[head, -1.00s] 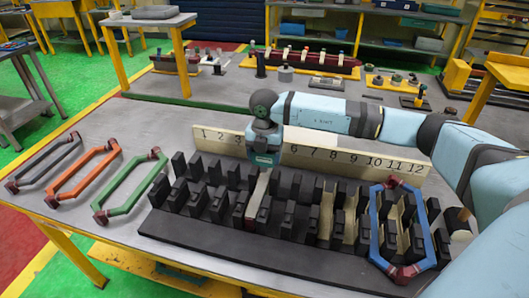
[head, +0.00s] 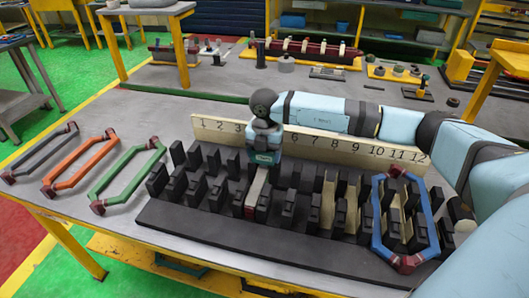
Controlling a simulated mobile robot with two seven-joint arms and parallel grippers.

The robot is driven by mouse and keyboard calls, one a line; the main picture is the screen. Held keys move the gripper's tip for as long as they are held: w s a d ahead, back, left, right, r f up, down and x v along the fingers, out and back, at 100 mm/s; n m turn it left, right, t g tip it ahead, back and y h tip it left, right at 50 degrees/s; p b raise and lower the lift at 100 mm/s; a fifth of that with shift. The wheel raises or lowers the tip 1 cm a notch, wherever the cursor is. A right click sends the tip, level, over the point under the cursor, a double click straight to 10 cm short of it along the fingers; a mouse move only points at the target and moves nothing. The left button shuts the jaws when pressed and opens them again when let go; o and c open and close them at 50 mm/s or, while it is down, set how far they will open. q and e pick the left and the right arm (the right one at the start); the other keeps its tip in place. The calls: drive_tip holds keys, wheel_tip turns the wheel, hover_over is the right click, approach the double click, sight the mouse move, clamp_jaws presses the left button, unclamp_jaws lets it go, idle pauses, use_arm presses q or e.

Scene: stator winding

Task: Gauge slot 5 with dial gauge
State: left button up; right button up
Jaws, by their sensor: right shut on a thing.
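My right gripper (head: 264,158) is shut on a flat light-grey bar, which I take for the gauge (head: 258,186). The bar slopes toward me between the black blocks of the stator fixture (head: 215,228), and its near end is dark red. Whether it touches the slot walls I cannot tell. No dial face is clearly visible. The number board (head: 335,146) stands behind the blocks. Its figures 1 to 3 and those from 6 up show; my gripper hides the 4 and 5. My left gripper is not in view.
A blue coil (head: 425,205) sits over the fixture's right end, with tan liners in slots beside it. Green (head: 125,174), orange (head: 80,166) and grey (head: 38,155) coils lie on the table at left.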

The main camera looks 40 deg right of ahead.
drive_tip(key=shift+f, duration=0.15)
idle(0.5)
drive_tip(key=o, duration=1)
wheel_tip(320, 180, up, 14)
drive_tip(key=shift+f+b, duration=0.1)
drive_tip(key=shift+b, duration=0.4)
idle(0.7)
